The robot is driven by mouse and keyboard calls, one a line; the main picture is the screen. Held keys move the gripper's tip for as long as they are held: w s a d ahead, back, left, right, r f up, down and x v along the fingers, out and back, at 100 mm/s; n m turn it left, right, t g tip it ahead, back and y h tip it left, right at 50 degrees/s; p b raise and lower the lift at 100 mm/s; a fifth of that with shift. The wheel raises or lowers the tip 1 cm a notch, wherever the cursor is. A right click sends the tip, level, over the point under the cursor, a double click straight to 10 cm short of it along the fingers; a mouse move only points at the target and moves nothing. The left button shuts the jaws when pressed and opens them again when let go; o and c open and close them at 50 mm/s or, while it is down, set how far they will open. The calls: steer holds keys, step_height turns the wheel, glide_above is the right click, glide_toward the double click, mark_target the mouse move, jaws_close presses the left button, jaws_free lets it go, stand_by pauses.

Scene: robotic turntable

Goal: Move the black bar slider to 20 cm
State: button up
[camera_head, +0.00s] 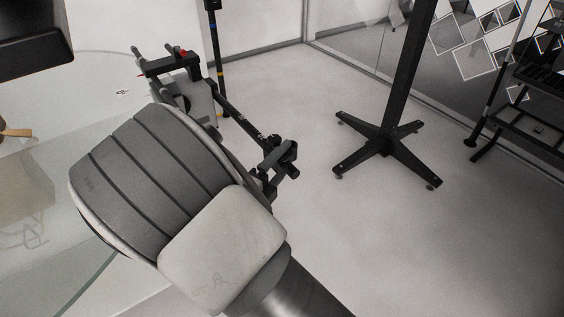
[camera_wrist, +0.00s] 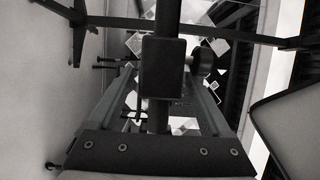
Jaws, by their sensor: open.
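The black bar (camera_head: 240,118) runs slantwise in the head view, with small pale markings along it. In the wrist view the bar (camera_wrist: 167,18) runs up and down the middle. A black block (camera_wrist: 162,68), which looks like the slider, sits on it with a round knob (camera_wrist: 201,62) on its right. My gripper (camera_wrist: 160,75) is open, with one finger on each side of the block. I cannot tell whether either finger touches it.
A black bracket (camera_head: 168,64) with a red part (camera_head: 181,53) is at the bar's far end. A glass table (camera_head: 98,75) lies to the left. A black stand (camera_head: 385,138) with a cross-shaped foot is on the right, with open floor (camera_head: 345,235) in front.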

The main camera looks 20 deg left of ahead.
jaws_close()
stand_by(0.4)
